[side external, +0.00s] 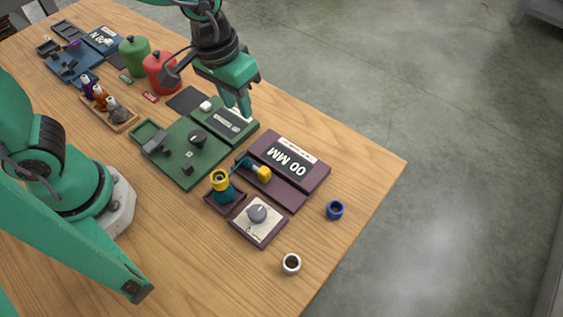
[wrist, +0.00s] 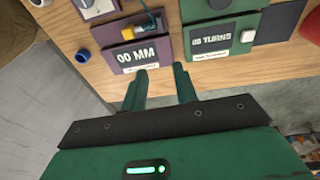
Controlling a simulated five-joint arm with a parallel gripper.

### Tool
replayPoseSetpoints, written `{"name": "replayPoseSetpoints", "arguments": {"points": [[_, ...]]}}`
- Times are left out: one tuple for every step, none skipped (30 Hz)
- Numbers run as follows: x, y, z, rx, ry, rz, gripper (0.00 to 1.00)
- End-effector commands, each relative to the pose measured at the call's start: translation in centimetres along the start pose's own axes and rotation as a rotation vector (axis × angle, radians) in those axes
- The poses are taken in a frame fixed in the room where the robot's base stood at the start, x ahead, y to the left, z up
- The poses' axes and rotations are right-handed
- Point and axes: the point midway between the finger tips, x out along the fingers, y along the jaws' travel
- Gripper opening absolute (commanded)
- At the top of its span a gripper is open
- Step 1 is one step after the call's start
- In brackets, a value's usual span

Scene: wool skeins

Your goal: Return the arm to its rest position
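My gripper (side external: 239,103) hangs above the table's far edge in the side external view, by the back corner of the green board (side external: 176,167). In the wrist view my gripper (wrist: 158,82) shows two green fingers spread apart with nothing between them. It is open and empty. The wrist view shows the purple board with the "00 MM" plate (wrist: 137,57) beyond the left finger and the "00 TURNS" plate (wrist: 215,39) beyond the right. I cannot tell from these frames whether the fingertips touch anything.
Blue (side external: 335,209) and white (side external: 291,263) rings lie near the table's right end. Red (side external: 161,71) and green (side external: 134,54) canisters stand left of my gripper. The table's right corner is clear.

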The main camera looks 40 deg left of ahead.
Motion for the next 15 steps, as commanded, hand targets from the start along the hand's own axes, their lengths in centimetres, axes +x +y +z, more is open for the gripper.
{"name": "replayPoseSetpoints", "arguments": {"points": [[-1.0, -1.1, -0.1, -0.007, 0.023, 0.007, 0.29], [-1.5, -1.7, -0.1, -0.006, 0.034, 0.009, 0.29], [-2.1, -2.5, -0.1, -0.006, 0.049, 0.012, 0.29], [-2.6, -3.1, -0.1, -0.006, 0.062, 0.014, 0.29], [-3.0, -3.6, 0.0, -0.005, 0.073, 0.016, 0.29], [-3.6, -4.4, 0.1, -0.005, 0.09, 0.017, 0.29], [-4.1, -5.0, 0.2, -0.004, 0.102, 0.018, 0.29], [-4.5, -5.5, 0.3, -0.004, 0.113, 0.018, 0.29], [-5.0, -6.3, 0.5, -0.003, 0.13, 0.017, 0.29], [-5.4, -6.8, 0.7, -0.003, 0.142, 0.017, 0.29], [-5.8, -7.3, 0.8, -0.003, 0.154, 0.016, 0.29], [-6.3, -8.1, 1.1, -0.002, 0.169, 0.014, 0.29], [-6.7, -8.6, 1.3, -0.002, 0.182, 0.012, 0.29], [-7.0, -9.1, 1.5, 0.0, 0.195, 0.01, 0.29], [-7.4, -9.7, 1.8, 0.0, 0.211, 0.006, 0.29]]}}
